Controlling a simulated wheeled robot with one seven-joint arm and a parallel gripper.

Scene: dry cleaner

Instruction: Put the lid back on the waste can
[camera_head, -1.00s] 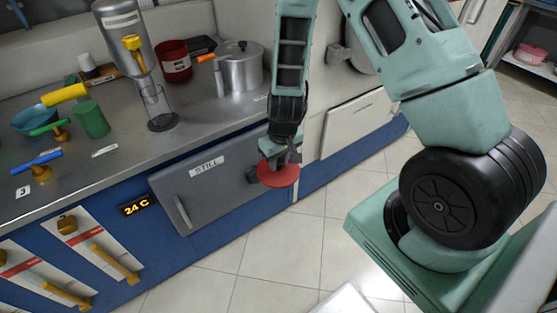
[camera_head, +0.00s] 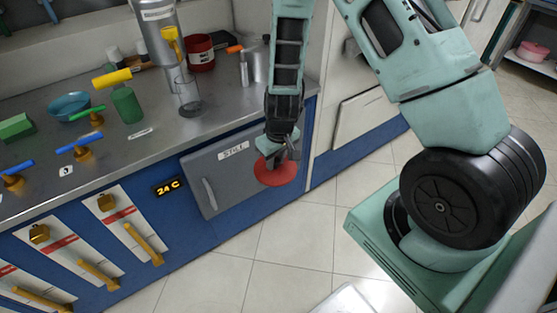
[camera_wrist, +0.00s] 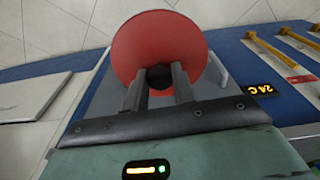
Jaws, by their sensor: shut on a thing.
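The lid is a round red disc (camera_head: 275,174) with a black knob (camera_wrist: 160,76). My gripper (camera_head: 282,158) is shut on that knob and holds the lid in the air, in front of the grey STILL door and below the counter top. In the wrist view the red lid (camera_wrist: 150,42) fills the top middle, beyond my fingers (camera_wrist: 158,86), which sit on both sides of the knob. A red can (camera_head: 201,53) with a pale label and a dark open-looking top stands at the back of the counter; it looks like the waste can. It is well apart from the lid.
The steel counter (camera_head: 150,143) holds a glass cylinder apparatus (camera_head: 187,90), a steel pot (camera_head: 258,62) partly behind my arm, a green bottle (camera_head: 127,105), a blue bowl (camera_head: 70,106) and coloured valves. Yellow handles (camera_head: 143,243) stick out from the front.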

